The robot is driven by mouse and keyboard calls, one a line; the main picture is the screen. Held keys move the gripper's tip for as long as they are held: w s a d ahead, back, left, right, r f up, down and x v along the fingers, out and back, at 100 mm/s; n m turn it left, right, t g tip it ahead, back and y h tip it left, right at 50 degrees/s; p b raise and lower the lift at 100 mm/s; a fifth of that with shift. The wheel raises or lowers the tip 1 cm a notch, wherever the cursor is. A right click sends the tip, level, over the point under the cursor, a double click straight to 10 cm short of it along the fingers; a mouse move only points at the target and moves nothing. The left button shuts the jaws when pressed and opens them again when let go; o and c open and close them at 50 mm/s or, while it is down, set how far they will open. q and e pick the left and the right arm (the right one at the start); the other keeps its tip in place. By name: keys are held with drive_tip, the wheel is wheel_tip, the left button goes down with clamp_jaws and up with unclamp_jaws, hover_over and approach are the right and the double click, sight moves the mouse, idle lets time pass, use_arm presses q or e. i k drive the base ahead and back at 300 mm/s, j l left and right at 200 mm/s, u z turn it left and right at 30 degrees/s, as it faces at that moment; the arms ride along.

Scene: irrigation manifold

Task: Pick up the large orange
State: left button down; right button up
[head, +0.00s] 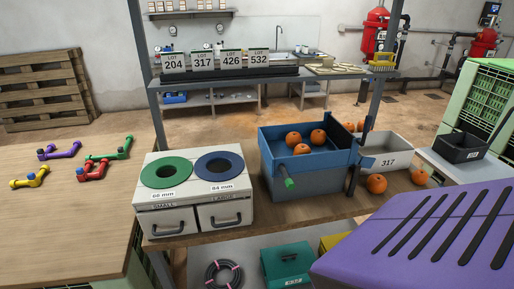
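Several oranges are in the head view, and I cannot tell for certain which is the large one. Three oranges (318,137) sit in the raised blue tray (280,158). One orange (376,183) rests on the wooden bench in front of the grey 317 bin (398,150). Another orange (418,177) lies further right, beside that bin. At least one more orange (364,126) shows partly behind the blue tray. Neither of my grippers is in view.
A white sizing box (193,195) with green and blue rings and two drawers stands left of the tray. A dark post rises by the tray's right side. A purple slotted surface (430,235) fills the near right. Coloured pipe fittings (92,170) lie on the left table.

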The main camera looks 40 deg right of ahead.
sight(377, 184)
drive_tip(key=z, duration=2.4)
